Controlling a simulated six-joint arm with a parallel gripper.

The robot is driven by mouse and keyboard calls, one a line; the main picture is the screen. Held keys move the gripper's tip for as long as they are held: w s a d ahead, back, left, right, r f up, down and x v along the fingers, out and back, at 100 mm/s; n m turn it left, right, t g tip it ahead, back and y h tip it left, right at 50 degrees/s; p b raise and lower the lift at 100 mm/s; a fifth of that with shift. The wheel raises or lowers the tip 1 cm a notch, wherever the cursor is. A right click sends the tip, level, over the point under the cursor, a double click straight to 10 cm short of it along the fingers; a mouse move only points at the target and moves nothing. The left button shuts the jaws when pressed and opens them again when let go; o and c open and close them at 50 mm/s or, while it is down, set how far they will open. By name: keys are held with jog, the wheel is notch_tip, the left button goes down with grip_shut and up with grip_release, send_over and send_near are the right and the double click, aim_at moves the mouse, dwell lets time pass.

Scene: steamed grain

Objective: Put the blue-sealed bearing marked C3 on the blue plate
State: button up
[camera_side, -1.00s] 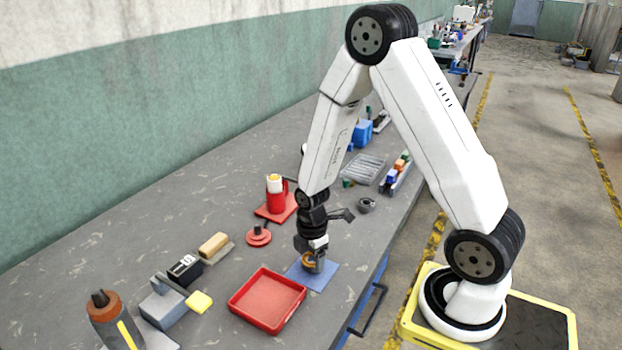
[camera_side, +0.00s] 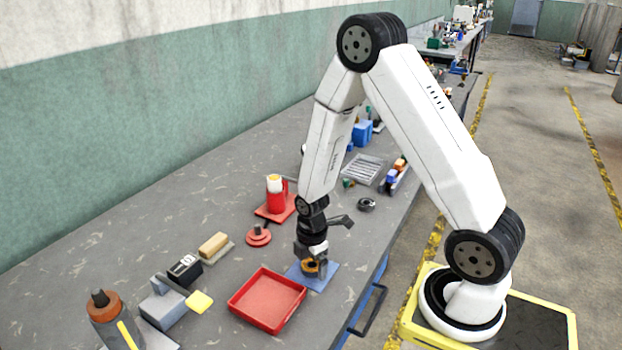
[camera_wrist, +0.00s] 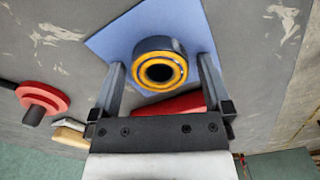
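A bearing with an orange-yellow ring around its dark bore (camera_wrist: 160,72) lies over the blue plate (camera_wrist: 112,40); its outer ring is dark. No blue seal or C3 mark can be read on it. My gripper (camera_wrist: 160,78) has its fingers on either side of this bearing, with gaps visible, so it is open. In the side view, my gripper (camera_side: 315,266) is low over the blue plate (camera_side: 327,274), and the bearing (camera_side: 310,267) shows between the fingers. A dark grey ring-shaped part (camera_side: 366,204) lies farther back on the bench; its markings cannot be read.
A red tray (camera_side: 240,311) stands left of the blue plate. A grey slotted tray (camera_side: 362,168) is farther back. The bench edge is close on the right.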

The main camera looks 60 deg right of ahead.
aim_at(310, 271)
jog(key=shift+r, duration=0.1)
notch_tip(310, 271, up, 12)
dwell(1.0)
dwell(0.6)
jog(key=s+a+r+m+t, duration=0.2)
jog(key=s+a+m, duration=0.2)
jog(key=m, duration=0.9)
jog(key=shift+a+m+t, duration=0.3)
jog(key=shift+a, duration=1.4)
jog(key=shift+w, duration=0.1)
